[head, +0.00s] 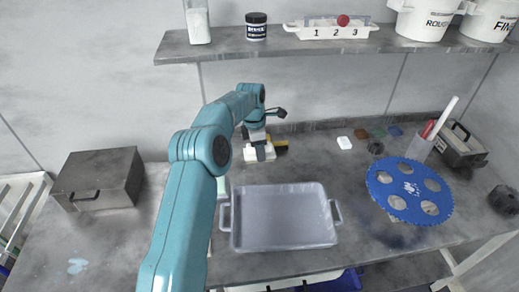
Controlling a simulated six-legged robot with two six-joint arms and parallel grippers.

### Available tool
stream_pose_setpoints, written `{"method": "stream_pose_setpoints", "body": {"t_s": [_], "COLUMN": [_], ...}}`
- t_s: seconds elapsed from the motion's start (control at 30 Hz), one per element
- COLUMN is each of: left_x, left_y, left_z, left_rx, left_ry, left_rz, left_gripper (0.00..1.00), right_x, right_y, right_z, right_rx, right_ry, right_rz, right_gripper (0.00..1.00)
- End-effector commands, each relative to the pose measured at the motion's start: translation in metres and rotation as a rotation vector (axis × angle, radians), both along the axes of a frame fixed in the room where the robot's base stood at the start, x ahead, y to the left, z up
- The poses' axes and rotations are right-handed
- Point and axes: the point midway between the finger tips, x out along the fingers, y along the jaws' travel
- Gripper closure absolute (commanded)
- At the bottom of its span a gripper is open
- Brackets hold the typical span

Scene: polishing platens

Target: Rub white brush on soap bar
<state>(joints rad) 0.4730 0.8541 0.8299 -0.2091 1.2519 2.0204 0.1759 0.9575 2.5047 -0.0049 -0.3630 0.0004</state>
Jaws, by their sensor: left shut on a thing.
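My left arm comes in from the lower left, and its gripper (258,143) is small and far off near the back wall, left of the middle. It is shut on a whitish thing, which looks like the white brush (250,155). Its bristles and the exact grip are too small to make out. A small white block (344,143), which looks like the soap bar, lies on the bench to the right of the gripper, apart from it. My right gripper does not show.
A grey tray (285,241) lies in front of the gripper. A dark and yellow thing (280,146) is close to its right side. A blue toothed disc (409,190) is at the right, and a metal box (98,178) at the left. A shelf (290,50) overhangs the bench's back.

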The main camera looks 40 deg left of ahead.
Motion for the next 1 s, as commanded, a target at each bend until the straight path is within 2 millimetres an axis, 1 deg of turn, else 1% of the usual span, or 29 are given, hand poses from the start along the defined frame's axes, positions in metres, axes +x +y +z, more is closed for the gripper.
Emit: {"method": "stream_pose_setpoints", "body": {"t_s": [0.17, 0.23, 0.27, 0.3, 0.37, 0.47, 0.57, 0.67, 0.8, 0.9, 1.0], "left_x": [0.004, 0.007, 0.008, 0.006, 0.000, -0.013, -0.032, -0.060, -0.105, -0.130, -0.146], "left_y": [0.002, -0.001, -0.004, -0.008, -0.006, 0.001, 0.011, 0.027, 0.049, 0.062, 0.075], "left_z": [0.000, -0.006, -0.012, -0.017, -0.019, -0.023, -0.026, -0.025, -0.021, -0.015, -0.009], "left_rx": [0.000, -0.002, -0.002, -0.003, -0.001, -0.001, -0.001, -0.001, 0.000, 0.001, 0.001], "left_ry": [-0.001, 0.002, 0.003, 0.004, 0.002, 0.002, 0.002, 0.003, 0.003, 0.001, 0.000], "left_rz": [-0.028, -0.069, -0.100, -0.135, -0.158, -0.179, -0.186, -0.172, -0.117, -0.069, -0.034], "left_gripper": [0.74, 0.74, 0.74, 0.74, 0.74, 0.74, 0.74, 0.74, 0.74, 0.74, 0.74], "right_x": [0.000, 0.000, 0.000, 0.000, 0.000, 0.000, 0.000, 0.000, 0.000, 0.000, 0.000], "right_y": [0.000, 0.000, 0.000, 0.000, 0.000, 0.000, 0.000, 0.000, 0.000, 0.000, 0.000], "right_z": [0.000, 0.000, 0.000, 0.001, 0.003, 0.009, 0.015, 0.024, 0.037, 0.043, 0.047], "right_rx": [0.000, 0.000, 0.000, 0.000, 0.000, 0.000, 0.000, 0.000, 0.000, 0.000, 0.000], "right_ry": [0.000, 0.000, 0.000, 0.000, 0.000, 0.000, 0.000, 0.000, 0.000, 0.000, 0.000], "right_rz": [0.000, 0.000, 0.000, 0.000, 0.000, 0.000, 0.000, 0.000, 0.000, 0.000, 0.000], "right_gripper": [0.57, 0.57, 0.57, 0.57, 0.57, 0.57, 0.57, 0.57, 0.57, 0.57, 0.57]}}
